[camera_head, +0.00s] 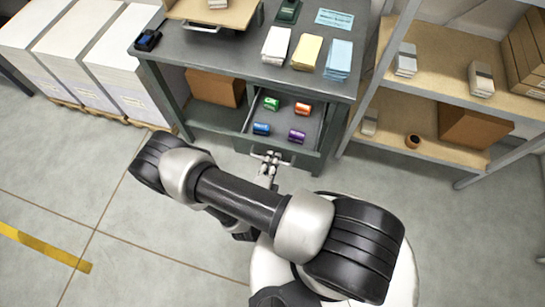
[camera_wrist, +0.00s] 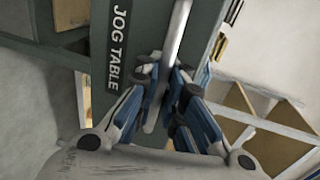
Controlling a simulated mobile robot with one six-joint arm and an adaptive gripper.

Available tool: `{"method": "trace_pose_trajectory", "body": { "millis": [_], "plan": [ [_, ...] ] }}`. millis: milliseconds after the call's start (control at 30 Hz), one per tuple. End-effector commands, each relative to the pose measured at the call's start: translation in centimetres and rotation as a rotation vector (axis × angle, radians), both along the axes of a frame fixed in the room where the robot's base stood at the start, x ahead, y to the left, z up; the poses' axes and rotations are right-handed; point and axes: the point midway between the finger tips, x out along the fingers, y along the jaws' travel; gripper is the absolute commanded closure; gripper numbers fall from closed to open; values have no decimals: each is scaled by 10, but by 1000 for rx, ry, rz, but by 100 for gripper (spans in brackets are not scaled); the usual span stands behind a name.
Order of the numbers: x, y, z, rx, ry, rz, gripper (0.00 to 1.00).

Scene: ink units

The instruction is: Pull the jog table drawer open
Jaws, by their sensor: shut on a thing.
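The jog table (camera_head: 215,55) is a dark grey bench at the top middle of the head view. Its drawer (camera_head: 284,122) stands pulled out, with its inside showing. In it lie a green (camera_head: 271,104), an orange (camera_head: 303,109), a blue (camera_head: 261,128) and a purple (camera_head: 296,136) item. My gripper (camera_head: 268,160) is at the drawer front, shut on the pale bar handle (camera_wrist: 178,32). In the wrist view its blue-sided fingers (camera_wrist: 163,80) close around the bar, beside the label "JOG TABLE" (camera_wrist: 118,48).
Paper stacks (camera_head: 276,45) and a stapler-like dark object (camera_head: 148,40) lie on the table top. Wooden shelves (camera_head: 440,90) stand close on the right. Large white paper stacks (camera_head: 80,50) are at the left. The floor in front is clear.

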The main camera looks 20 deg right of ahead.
Motion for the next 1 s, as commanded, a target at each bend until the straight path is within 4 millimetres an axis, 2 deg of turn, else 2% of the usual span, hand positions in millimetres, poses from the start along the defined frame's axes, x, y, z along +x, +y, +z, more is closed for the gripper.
{"method": "trace_pose_trajectory", "body": {
  "millis": [500,533,667,1000],
  "plan": [
    [1,0,3,-4,-6,0,100],
    [1,0,3,-4,-6,0,91],
    [1,0,2,-3,-4,0,83],
    [0,1,1,-2,-3,1,83]
  ]
}}
